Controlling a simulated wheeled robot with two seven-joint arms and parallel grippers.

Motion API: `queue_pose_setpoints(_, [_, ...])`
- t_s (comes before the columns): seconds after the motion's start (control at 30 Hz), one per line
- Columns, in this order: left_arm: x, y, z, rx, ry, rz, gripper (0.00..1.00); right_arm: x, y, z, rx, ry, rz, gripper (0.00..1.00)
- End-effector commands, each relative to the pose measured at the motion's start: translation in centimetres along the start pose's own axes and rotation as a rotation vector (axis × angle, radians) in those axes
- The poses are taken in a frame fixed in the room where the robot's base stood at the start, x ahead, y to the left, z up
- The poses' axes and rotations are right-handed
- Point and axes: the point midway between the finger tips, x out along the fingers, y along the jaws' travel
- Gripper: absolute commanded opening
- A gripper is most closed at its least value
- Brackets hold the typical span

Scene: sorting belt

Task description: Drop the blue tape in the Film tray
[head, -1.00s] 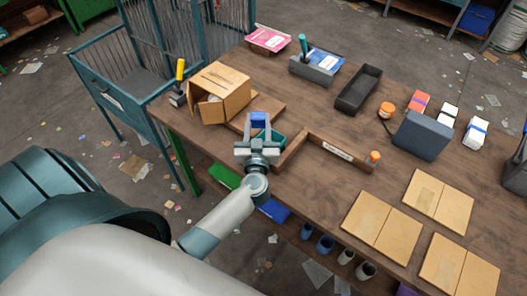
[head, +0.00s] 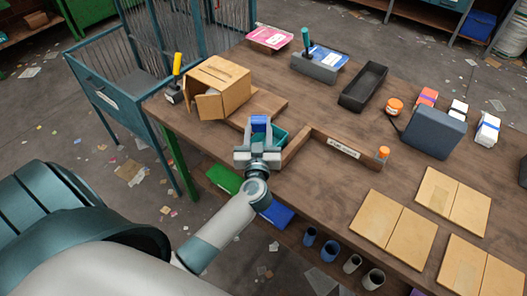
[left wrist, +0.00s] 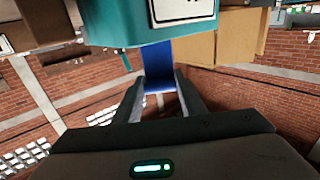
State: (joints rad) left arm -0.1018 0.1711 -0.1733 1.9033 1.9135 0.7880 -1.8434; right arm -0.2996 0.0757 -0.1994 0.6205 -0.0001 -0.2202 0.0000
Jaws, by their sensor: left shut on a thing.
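My left gripper (head: 259,139) is shut on a blue piece (head: 259,123), which I take to be the blue tape. It also shows between the fingers in the left wrist view (left wrist: 158,66). A teal tray (head: 279,138) is right beside the gripper, partly hidden by it. In the left wrist view the teal wall (left wrist: 120,25) bears a white label, whose text I cannot read. I cannot tell whether this is the Film tray, or whether the tape touches it. My right gripper is not in view.
An open cardboard box (head: 222,82) stands behind the gripper. A wooden divider (head: 325,141) with a white label runs to the right. A black tray (head: 362,87), a dark blue-grey case (head: 434,133) and flat cardboard pieces (head: 392,229) lie further right.

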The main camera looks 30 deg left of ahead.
Motion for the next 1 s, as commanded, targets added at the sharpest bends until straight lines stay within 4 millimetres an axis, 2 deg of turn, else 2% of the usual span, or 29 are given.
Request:
queue_pose_setpoints(0.03, [-0.2, -0.1, 1.0, 0.002, -0.014, -0.002, 0.16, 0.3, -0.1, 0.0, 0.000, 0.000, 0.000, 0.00])
queue_pose_setpoints(0.37, [-0.2, -0.2, 1.2, 0.004, -0.019, -0.003, 0.16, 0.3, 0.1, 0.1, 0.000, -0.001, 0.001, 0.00])
queue_pose_setpoints(0.4, [-0.2, -0.2, 1.2, 0.004, -0.019, -0.003, 0.44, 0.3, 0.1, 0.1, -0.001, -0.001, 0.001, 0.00])
queue_pose_setpoints(0.47, [-0.2, -0.2, 1.2, 0.004, -0.018, -0.003, 0.58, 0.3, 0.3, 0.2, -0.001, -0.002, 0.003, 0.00])
queue_pose_setpoints(0.83, [-0.2, -0.1, 0.8, 0.002, -0.011, -0.002, 0.58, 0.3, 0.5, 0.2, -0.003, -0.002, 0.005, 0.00])
queue_pose_setpoints(1.0, [-1.2, -0.1, 0.8, 0.002, -0.011, -0.001, 0.58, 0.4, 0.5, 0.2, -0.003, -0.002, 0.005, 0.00])
